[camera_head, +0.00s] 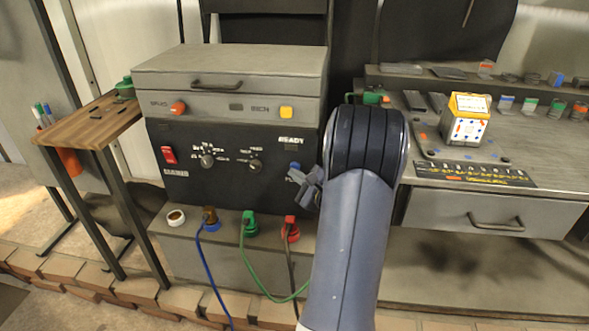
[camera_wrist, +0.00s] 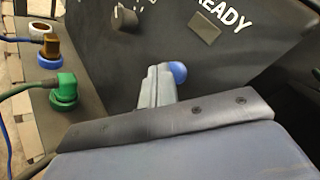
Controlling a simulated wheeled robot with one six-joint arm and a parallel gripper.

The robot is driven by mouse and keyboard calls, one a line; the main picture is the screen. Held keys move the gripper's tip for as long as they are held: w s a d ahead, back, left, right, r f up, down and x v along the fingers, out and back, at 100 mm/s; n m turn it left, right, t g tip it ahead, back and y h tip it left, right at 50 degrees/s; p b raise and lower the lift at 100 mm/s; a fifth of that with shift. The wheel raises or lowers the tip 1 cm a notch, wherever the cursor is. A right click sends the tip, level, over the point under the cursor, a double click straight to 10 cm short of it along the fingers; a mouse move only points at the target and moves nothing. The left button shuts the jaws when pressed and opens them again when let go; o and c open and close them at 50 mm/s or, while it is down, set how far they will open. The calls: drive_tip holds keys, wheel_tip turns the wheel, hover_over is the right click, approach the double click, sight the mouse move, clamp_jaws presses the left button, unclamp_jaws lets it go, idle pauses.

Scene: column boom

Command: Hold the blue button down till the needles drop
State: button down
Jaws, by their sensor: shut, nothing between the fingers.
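The blue button (camera_head: 295,166) is on the dark front panel (camera_head: 225,183) of the grey cabinet, low on its right side. In the wrist view the rounded blue button (camera_wrist: 179,72) shows just beyond and right of the fingertips. My gripper (camera_head: 303,184) is shut and empty, with its tips close to the button; it also shows in the wrist view (camera_wrist: 158,78). I cannot tell whether the tips touch the button or whether it is pressed in. No gauge needles can be made out in either view.
A red switch (camera_head: 169,154) and two knobs (camera_head: 207,161) are left of the button. Below are plugs with blue, green (camera_head: 249,224) and dark cables. A wooden side table (camera_head: 85,128) stands left, a grey bench with a drawer (camera_head: 490,217) right.

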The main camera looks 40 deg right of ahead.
drive_tip(key=shift+w+d, duration=0.35)
drive_tip(key=shift+d, duration=0.05)
idle(2.1)
idle(1.4)
drive_tip(key=shift+s+a+b, duration=0.6)
drive_tip(key=shift+a+b, duration=0.1)
drive_tip(key=s+a+b, duration=0.2)
drive_tip(key=s+a, duration=0.1)
drive_tip(key=a, duration=0.1)
drive_tip(key=shift+s, duration=0.15)
drive_tip(key=shift+d, duration=0.15)
drive_tip(key=p, duration=0.2)
drive_tip(key=w+d+p, duration=0.1)
drive_tip(key=p, duration=0.2)
drive_tip(key=shift+w+d+r, duration=0.1)
drive_tip(key=shift+r, duration=0.15)
